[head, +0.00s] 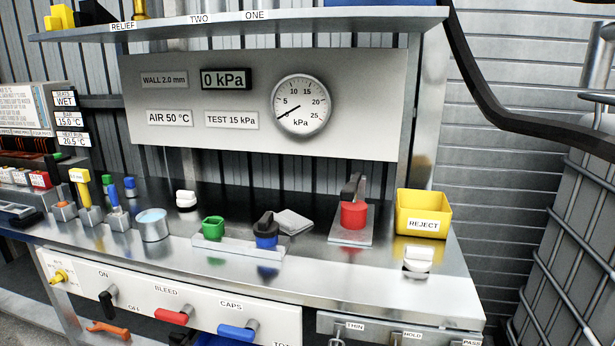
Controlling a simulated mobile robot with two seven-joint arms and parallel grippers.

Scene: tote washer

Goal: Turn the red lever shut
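A red lever (173,317) sits on the white front panel (208,321) below the bench top, under the label BLEED. Its handle points left and slightly down from a metal pivot. A black lever (107,301) is to its left, between the labels ON and OFF, with its handle pointing down. A blue lever (237,332) is to its right under CAPS, its handle pointing left. Neither of my grippers is in view.
On the bench stand a red block with a dark handle (353,214), a yellow REJECT bin (423,214), green (213,228) and blue-black (266,232) pieces. A round gauge (301,104) and a 0 kPa display (226,79) are behind. A wire cage tank (575,240) stands right.

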